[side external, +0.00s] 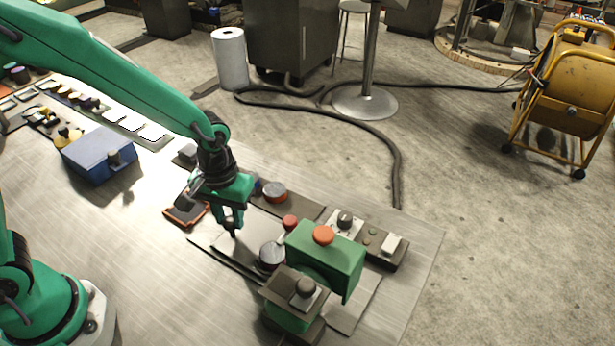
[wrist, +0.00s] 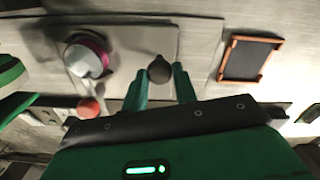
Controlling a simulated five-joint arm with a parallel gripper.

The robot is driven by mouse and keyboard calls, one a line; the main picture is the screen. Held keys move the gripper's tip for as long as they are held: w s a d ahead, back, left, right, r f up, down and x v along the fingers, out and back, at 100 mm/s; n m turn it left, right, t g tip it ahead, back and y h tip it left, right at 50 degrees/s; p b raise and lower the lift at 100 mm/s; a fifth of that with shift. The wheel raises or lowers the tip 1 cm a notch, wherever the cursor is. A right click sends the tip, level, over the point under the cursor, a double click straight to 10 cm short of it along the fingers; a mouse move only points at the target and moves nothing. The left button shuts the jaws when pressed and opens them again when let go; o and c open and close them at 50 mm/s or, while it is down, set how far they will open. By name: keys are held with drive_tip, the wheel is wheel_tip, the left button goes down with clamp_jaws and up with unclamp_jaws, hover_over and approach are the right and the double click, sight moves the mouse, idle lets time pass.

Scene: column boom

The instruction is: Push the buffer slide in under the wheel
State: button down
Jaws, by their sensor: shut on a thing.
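The buffer slide (wrist: 125,38) is a flat light-grey plate with a dark round knob (wrist: 159,68) near one end. My gripper (wrist: 159,82) is shut on this knob; in the side view my gripper (side external: 232,226) points down at the plate's left end. A round grey part with a purple rim (wrist: 87,55) is at the plate's other end; it also shows in the side view (side external: 271,255), beside the green machine head (side external: 330,262). I cannot tell for sure which part is the wheel; the head hides what lies under it.
A red ball lever (side external: 290,221) stands between the slide and the green head, which has an orange knob (side external: 323,235) on top. A small orange-rimmed tray (side external: 186,214) lies left of my gripper. A blue box (side external: 98,155) is farther left. The bench front is clear.

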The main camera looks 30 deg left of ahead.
sight(257, 249)
drive_tip(key=d, duration=0.6)
drive_tip(key=shift+d, duration=0.2)
drive_tip(key=c, duration=1.1)
unclamp_jaws()
drive_tip(key=shift+r, duration=0.1)
wheel_tip(257, 249, up, 8)
